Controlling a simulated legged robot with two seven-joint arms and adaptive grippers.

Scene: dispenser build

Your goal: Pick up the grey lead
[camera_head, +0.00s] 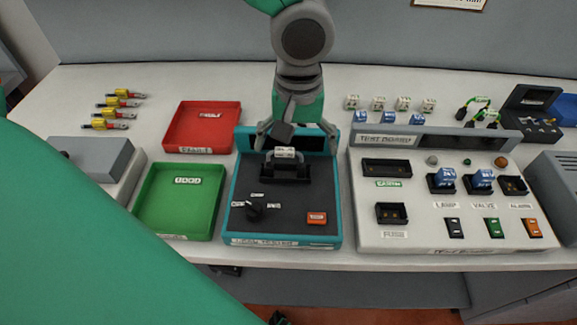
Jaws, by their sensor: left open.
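A grey lead (285,153), arched and with a white label on top, appears to sit in the black socket (285,172) of the teal-edged tester (234,198). My left gripper (296,134) is open above the tester, just behind and over the grey lead, its fingers spread to either side. I cannot tell whether it touches the lead. Part of the tester's back panel is hidden behind the gripper. My right gripper is not in view.
A red tray (238,115) and a green tray (218,215) lie left of the tester. The test board (400,155) stands close on its right. Yellow-and-red parts (115,112) lie at far left. Green leads (480,103) are at back right. My green arm covers the lower left.

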